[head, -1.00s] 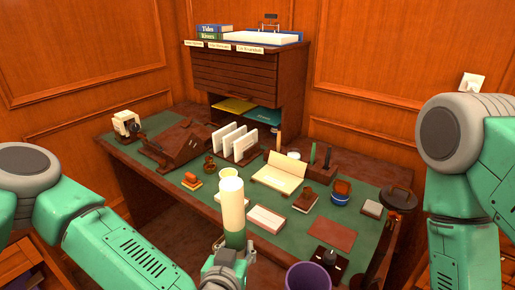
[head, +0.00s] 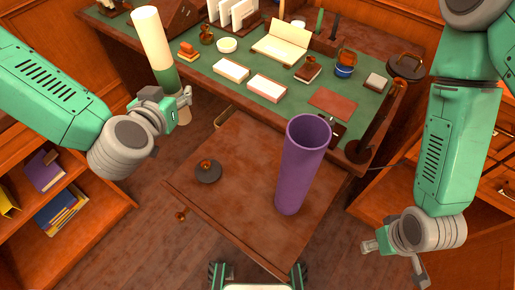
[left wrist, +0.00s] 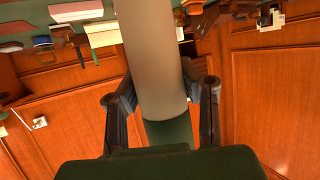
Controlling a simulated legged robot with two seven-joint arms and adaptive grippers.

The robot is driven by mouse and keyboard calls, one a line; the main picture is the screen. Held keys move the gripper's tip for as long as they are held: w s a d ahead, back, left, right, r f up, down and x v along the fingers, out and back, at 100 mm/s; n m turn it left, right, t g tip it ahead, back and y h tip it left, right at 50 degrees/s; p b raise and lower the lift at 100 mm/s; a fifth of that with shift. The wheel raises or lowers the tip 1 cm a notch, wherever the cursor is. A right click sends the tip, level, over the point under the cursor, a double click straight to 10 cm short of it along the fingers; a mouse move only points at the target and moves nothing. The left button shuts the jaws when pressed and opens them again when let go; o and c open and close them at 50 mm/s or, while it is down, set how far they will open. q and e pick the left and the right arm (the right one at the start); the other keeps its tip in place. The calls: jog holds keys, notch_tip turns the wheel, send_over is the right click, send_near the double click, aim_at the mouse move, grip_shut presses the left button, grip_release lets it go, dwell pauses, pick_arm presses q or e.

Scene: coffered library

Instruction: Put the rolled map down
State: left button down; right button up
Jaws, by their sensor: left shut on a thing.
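The rolled map is a long cream tube (head: 152,38) with a green band, upright and slightly tilted at the left of the head view. My left gripper (head: 178,108) is shut on the rolled map around its lower part. In the left wrist view the map (left wrist: 152,60) runs up between the two fingers. My right gripper (head: 394,264) is open and empty at the lower right, to the right of a small wooden table. A tall purple cylinder (head: 292,175) with an open top stands on that table, apart from both grippers.
The small brown table (head: 235,160) also bears a dark round weight with a knob (head: 207,172). A bookshelf (head: 65,205) stands at left. The small table's left part is mostly bare.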

pick_arm(q)
jog(key=s+d+f+m+g+h+b, duration=0.25)
jog(key=d+m+h+b, duration=0.2)
jog(key=d, duration=1.35)
jog(key=shift+t, duration=0.45)
jog(key=shift+s+d+f+b, duration=0.15)
jog(key=shift+f+b, duration=0.15)
jog(key=shift+f, duration=1.4)
jog(key=shift+s+a+f+b, duration=0.1)
jog(key=shift+s+f+b, duration=0.2)
jog(key=shift+f, duration=1.4)
jog(key=shift+s+d+f+b, duration=0.1)
jog(key=shift+f+b, duration=0.25)
jog(key=shift+f, duration=1.35)
jog(key=shift+r, duration=0.1)
jog(key=c, duration=1.1)
grip_release()
jog(key=shift+c, duration=0.2)
